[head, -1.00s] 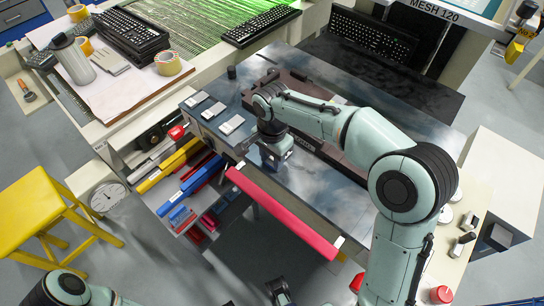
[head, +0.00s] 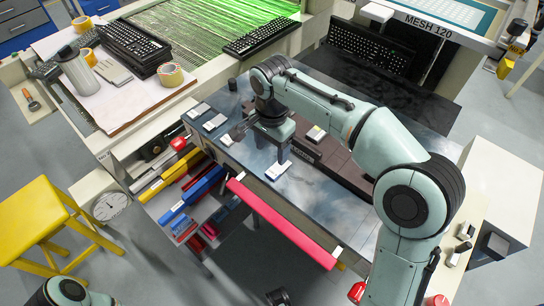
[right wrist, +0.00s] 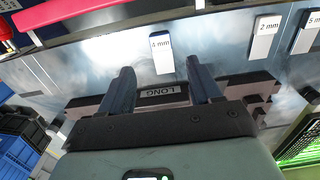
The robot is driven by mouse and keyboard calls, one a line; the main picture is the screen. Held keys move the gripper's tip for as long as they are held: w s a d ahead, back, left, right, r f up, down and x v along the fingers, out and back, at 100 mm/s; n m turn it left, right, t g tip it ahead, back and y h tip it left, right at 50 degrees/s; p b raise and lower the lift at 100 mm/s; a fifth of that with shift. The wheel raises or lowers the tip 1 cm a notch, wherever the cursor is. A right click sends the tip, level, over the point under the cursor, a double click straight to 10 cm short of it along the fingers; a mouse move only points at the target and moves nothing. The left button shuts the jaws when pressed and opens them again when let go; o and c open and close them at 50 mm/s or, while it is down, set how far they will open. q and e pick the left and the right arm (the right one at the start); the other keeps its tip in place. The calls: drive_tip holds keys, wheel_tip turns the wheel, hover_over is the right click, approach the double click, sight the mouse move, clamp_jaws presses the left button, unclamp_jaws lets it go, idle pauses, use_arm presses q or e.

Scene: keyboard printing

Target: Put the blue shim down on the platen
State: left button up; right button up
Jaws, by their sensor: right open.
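A small block with a white label reading 4 mm (right wrist: 162,52), the likely blue shim, lies flat on the dark steel platen (head: 330,205). It also shows in the head view (head: 278,170), near the front edge; its body colour is hard to make out. My right gripper (right wrist: 161,74) is open and empty, its two fingers apart, with the block beyond the tips and between them in the picture. The right gripper also shows in the head view (head: 281,147), just behind the block. Only a dark bit of what may be my left gripper (head: 278,297) shows at the bottom edge.
Three more labelled blocks (head: 214,122) lie along the platen's left side. A dark bar marked LONG (right wrist: 160,92) lies under the right gripper. A red bar (head: 280,222) runs along the front edge. Coloured bars fill the shelf below left.

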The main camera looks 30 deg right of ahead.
wheel_tip(320, 180, up, 2)
drive_tip(key=shift+r, duration=0.25)
idle(0.4)
